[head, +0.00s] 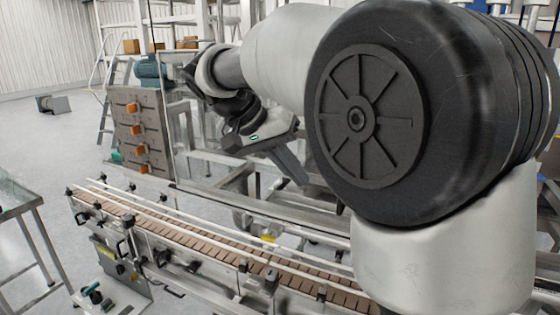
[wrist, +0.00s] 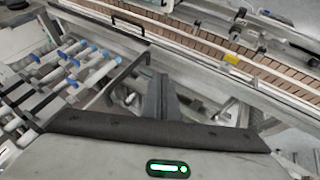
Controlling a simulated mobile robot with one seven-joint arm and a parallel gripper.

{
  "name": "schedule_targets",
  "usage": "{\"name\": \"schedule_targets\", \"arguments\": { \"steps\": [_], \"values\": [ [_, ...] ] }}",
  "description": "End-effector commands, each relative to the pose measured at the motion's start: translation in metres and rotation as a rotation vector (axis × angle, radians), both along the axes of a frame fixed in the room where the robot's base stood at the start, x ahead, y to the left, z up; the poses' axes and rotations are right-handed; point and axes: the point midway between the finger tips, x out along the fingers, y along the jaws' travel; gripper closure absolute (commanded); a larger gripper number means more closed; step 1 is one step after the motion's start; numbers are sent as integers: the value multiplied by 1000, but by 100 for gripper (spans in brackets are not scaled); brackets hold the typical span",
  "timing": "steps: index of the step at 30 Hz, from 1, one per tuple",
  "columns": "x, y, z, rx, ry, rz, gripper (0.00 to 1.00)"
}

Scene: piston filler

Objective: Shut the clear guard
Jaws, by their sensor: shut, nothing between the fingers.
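My gripper (head: 293,168) is in the middle of the head view, beside the filler frame behind the conveyor. In the wrist view its dark fingers (wrist: 160,96) are together and hold nothing. What looks like the clear guard (head: 182,125) is a see-through panel in a thin metal frame, left of my gripper in the head view. Its far side is hard to make out, and my arm hides much of the machine to the right. I cannot tell how far open it stands. In the wrist view a black handle (wrist: 128,23) sits on a metal rail above and left of the fingers.
The conveyor (head: 205,238) with brown slats and side rails runs across the front. A steel panel with orange knobs (head: 139,140) stands at left. Blue-tipped filler cylinders (wrist: 75,62) lie left of the fingers. A metal table (head: 16,195) stands far left, with open floor behind.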

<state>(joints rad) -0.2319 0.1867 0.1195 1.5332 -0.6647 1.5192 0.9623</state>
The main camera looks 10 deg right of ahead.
Motion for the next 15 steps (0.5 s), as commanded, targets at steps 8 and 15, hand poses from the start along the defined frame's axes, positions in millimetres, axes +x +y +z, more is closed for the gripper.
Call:
{"name": "schedule_targets", "arguments": {
  "steps": [8,15],
  "values": [
    [-2,-38,-29,1,-2,-4,100],
    [-11,-57,-30,1,0,0,100]
  ]
}}
